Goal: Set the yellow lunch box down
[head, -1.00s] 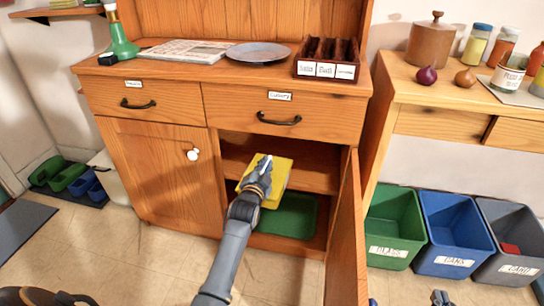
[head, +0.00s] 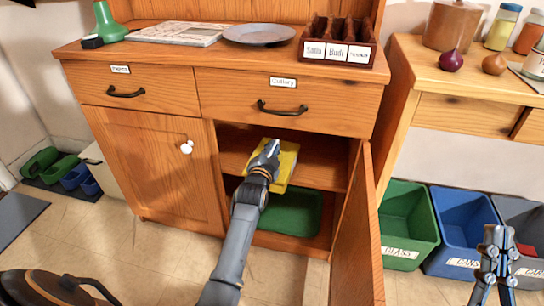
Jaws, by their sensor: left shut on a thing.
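The yellow lunch box (head: 286,168) is inside the open right side of the wooden cupboard, at about the height of its middle shelf (head: 318,176). My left gripper (head: 270,150) is shut on it, and the gripper and wrist hide its left part. I cannot tell whether the box touches the shelf. My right gripper (head: 498,236) is at the lower right, in front of the bins, empty, with its fingers apart.
The cupboard door (head: 357,245) stands open to the right of my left arm. A green tray (head: 292,212) lies on the cupboard floor below the box. A green bin (head: 404,225) and a blue bin (head: 460,230) stand right of the door.

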